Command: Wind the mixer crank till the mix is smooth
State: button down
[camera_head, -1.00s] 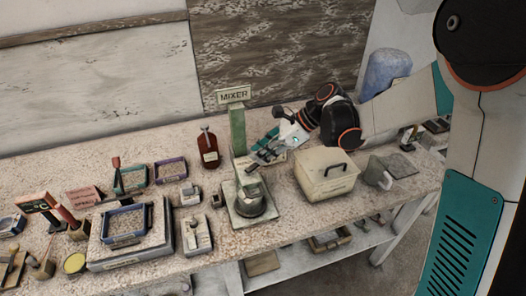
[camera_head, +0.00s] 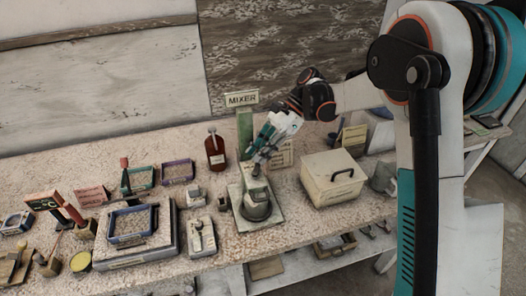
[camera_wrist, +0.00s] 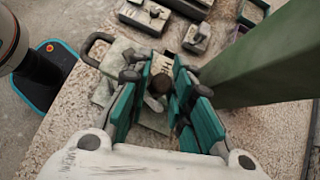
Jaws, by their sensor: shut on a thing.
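The post also shows large at the right of the wrist view (camera_wrist: 265,62). The rest of the crank is mostly hidden by the fingers. The mix in the bowl cannot be made out.
A cream lidded box (camera_head: 331,180) stands right of the mixer, with a grey mug (camera_head: 383,177) beyond it. A red-brown bottle (camera_head: 215,152) stands behind left. A scale-like box with a blue frame (camera_head: 133,224) and several small items fill the bench's left.

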jog(key=shift+a+f, duration=0.1)
jog(key=shift+a, duration=0.05)
dwell(0.3)
jog(key=c, duration=1.5)
grip_release()
jog(key=shift+a+g, duration=0.1)
jog(key=shift+g, duration=0.2)
